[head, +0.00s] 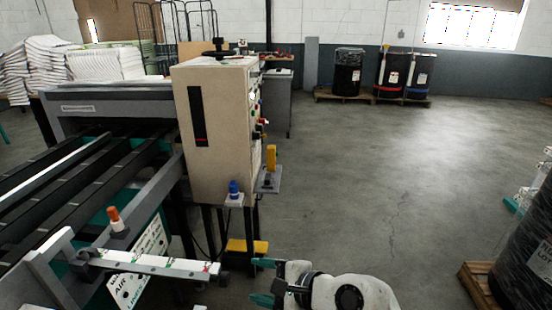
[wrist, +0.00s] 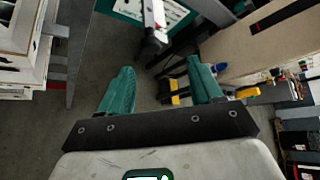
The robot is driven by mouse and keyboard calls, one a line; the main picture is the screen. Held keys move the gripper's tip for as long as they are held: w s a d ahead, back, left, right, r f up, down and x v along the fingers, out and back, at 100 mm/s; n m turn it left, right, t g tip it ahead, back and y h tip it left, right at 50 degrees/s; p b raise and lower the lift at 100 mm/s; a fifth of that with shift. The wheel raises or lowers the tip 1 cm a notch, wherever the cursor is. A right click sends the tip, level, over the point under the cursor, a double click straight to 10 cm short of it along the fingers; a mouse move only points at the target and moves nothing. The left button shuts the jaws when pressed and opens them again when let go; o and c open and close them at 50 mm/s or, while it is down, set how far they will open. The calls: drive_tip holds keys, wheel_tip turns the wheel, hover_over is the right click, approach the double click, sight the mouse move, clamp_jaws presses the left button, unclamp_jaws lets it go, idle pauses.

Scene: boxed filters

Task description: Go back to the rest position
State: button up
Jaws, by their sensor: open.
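My gripper (head: 262,282) shows at the bottom middle of the head view, with teal fingers pointing left toward the machine. In the wrist view its two teal fingers (wrist: 163,88) stand well apart with nothing between them. The gripper is open and empty. Part of my white arm shows at the bottom of the head view. No boxed filter is near the fingers.
A white rail (head: 150,264) ends close left of the gripper. A wrapped drum (head: 527,245) on a pallet stands at the right. Open grey floor (head: 400,170) lies in the middle.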

drive_tip(key=w+d+r+m+t, duration=0.1)
drive_tip(key=d+r+m+t, duration=0.3)
drive_tip(key=r+m+t, duration=0.35)
drive_tip(key=d+r+m+t, duration=0.5)
drive_tip(key=r+m, duration=0.4)
drive_tip(key=m, duration=0.2)
drive_tip(key=s+d+f+m+h, duration=0.2)
drive_tip(key=d+f+m+h, duration=0.1)
drive_tip(key=d+m+h, duration=0.7)
drive_tip(key=s+d+f+m+h, duration=0.1)
drive_tip(key=d+f+m+h, duration=0.2)
drive_tip(key=d+m+h, duration=0.65)
drive_tip(key=s+d+f+m+g+y, duration=0.25)
drive_tip(key=s+f+m+g, duration=0.35)
drive_tip(key=f, duration=0.3)
drive_tip(key=s+d+f+m+g+y, duration=0.1)
drive_tip(key=s+d+f+m+g, duration=0.35)
drive_tip(key=f+m, duration=0.35)
drive_tip(key=s+a+f+m+g+y, duration=0.2)
drive_tip(key=s+f+m+g, duration=0.1)
drive_tip(key=s, duration=0.7)
drive_tip(key=s+a+f+m+g+y, duration=0.3)
drive_tip(key=s+f+g, duration=0.1)
drive_tip(key=s+f, duration=0.4)
drive_tip(key=shift+s+m+g, duration=0.3)
drive_tip(key=shift+s+g, duration=0.1)
drive_tip(key=shift+s, duration=0.8)
drive_tip(key=shift+c, duration=0.5)
